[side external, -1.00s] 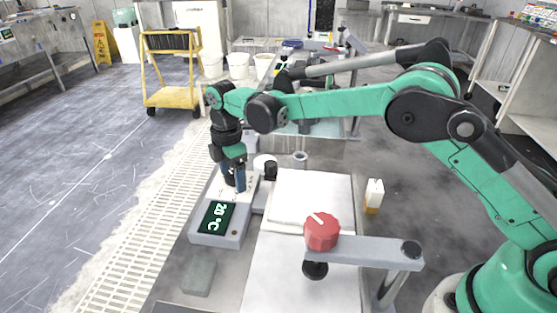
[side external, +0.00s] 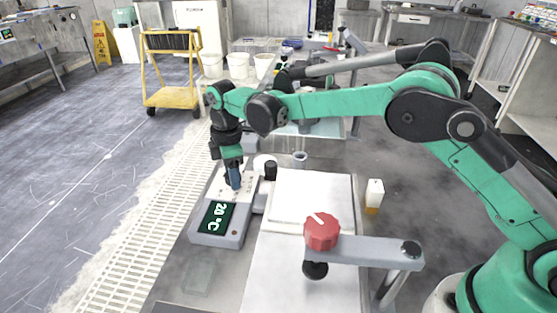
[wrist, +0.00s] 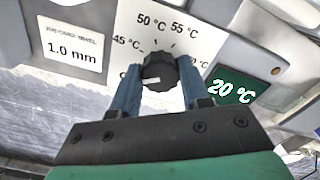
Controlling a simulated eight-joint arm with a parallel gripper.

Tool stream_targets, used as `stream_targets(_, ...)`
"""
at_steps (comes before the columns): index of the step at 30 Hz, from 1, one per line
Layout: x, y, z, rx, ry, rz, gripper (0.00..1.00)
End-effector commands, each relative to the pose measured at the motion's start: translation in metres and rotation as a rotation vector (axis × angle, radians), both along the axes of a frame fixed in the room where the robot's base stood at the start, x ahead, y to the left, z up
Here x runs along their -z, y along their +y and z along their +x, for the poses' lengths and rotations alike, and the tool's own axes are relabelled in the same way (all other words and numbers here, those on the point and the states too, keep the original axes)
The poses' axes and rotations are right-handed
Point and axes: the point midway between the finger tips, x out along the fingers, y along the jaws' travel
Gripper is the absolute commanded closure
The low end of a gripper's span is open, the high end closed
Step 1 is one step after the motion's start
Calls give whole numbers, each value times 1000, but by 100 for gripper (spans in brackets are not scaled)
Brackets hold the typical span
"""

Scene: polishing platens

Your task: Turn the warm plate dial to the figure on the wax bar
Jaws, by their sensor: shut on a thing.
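The warm plate (side external: 207,240) is a grey box with a lit display (side external: 215,217) that reads 20 °C. Its black dial (wrist: 160,67) shows in the wrist view, with a white mark on the knob pointing left. Figures 45, 50 and 55 °C are printed around it; others are partly hidden by my fingers. My gripper (wrist: 159,82) has its blue fingers on either side of the knob and is shut on it. It also shows in the side view (side external: 233,180), pointing down over the plate. I cannot identify a wax bar or read its figure.
A label reading 1.0 mm (wrist: 74,48) lies left of the dial. A red knob (side external: 321,231) on a grey arm stands over a white slab (side external: 305,275).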

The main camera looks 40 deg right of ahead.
Motion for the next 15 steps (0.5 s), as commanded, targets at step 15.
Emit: stream_targets(15,-1,0,0,487,0,0,100)
